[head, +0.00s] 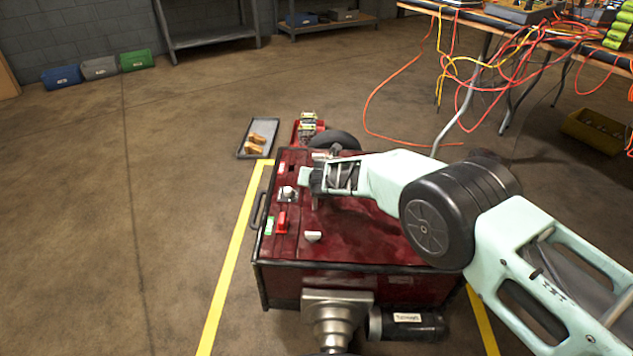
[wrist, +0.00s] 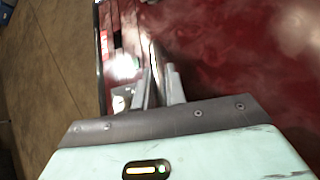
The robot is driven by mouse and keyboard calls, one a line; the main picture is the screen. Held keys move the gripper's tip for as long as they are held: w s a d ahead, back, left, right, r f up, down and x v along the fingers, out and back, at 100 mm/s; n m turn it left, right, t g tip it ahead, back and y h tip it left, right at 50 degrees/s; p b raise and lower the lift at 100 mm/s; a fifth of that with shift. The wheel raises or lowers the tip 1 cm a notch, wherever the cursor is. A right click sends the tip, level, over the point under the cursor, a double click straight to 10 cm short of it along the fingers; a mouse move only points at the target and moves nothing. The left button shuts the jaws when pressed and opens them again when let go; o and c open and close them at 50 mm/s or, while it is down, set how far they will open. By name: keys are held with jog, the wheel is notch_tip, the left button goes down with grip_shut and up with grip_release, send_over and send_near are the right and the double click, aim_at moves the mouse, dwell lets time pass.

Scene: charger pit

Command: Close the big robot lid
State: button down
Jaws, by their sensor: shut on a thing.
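The big robot is a dark red box with its lid (head: 365,238) lying about level on top. A seam separates the lid from a narrow strip on the left. My gripper (head: 304,182) is above the lid's left edge, near that seam. In the wrist view the two grey fingers (wrist: 160,84) straddle the lid's edge beside the seam, with the lid's glossy red surface (wrist: 235,45) to the right. My gripper is shut, apparently on that edge; the exact contact is hard to see. My arm hides the lid's far right part.
The left strip carries a red switch (head: 282,222) and a silver knob (head: 288,193). A grey tray (head: 241,151) with tan pieces lies behind. A table with tangled cables (head: 470,45) stands at the back right. The floor to the left is open.

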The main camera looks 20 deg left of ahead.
jog(key=shift+s+a+f, duration=0.1)
jog(key=shift+s+f, duration=0.2)
jog(key=shift+f, duration=0.1)
jog(key=c, duration=1.5)
grip_release()
jog(key=shift+f, duration=0.1)
jog(key=shift+o, duration=0.2)
jog(key=shift+w, duration=0.1)
jog(key=shift+r, duration=0.2)
jog(key=shift+s+r+p, duration=0.5)
jog(key=shift+r+p, duration=0.1)
jog(key=shift+s+d+r+p, duration=0.45)
jog(key=shift+s+d+r, duration=0.05)
jog(key=shift+d+r, duration=0.15)
jog(key=shift+s, duration=0.35)
jog(key=p+v, duration=0.1)
jog(key=v, duration=1.2)
jog(key=shift+d+r+p, duration=0.2)
jog(key=shift+r+p, duration=0.1)
jog(key=shift+p, duration=0.1)
jog(key=shift+w, duration=0.15)
